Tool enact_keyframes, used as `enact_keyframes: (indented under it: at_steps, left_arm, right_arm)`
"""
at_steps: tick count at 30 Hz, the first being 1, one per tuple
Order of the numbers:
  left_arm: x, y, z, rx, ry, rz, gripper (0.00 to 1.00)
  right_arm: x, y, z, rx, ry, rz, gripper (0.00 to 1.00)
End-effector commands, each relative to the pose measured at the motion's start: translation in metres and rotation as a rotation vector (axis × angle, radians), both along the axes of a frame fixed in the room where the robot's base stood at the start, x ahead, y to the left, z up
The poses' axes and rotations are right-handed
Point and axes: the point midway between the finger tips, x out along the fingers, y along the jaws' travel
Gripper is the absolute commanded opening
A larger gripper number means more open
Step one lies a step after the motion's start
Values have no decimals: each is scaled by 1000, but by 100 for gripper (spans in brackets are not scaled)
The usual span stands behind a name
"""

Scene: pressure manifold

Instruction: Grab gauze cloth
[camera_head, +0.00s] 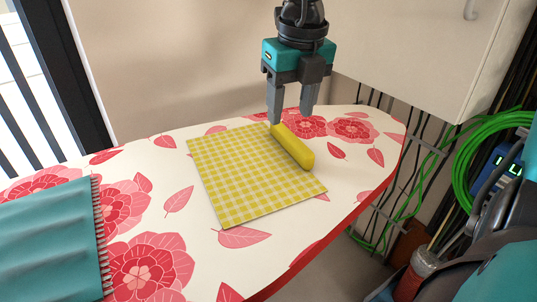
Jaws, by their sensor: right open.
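A yellow-and-white checked cloth (232,180), which looks like the gauze cloth, lies flat on the flower-patterned board (190,145). A plain yellow rounded roll (292,147) lies along its right side. My right gripper (290,118) comes down from the top with its fingers pointing down. It is open, with a gap between the fingers and nothing between them. Its fingertips are near the far end of the roll; I cannot tell whether they touch it. My left gripper is not in view.
A teal fringed cloth (50,245) lies on the board at the left. The board's red edge (335,235) runs along the right. Beyond it hang green cables (465,165) and dark wires. A pale cabinet (430,50) stands at the upper right.

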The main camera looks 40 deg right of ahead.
Motion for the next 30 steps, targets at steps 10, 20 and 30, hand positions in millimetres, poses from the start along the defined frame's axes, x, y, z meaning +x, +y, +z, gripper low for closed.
enact_keyframes:
  at_steps: [10,20,30]
  left_arm:
    - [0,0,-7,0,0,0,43]
    - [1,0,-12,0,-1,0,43]
    - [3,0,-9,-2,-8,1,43]
  right_arm:
    - [2,-6,-36,3,3,-2,53]
    - [6,-9,-67,2,0,-1,53]
    - [6,-9,-66,2,-1,-1,38]
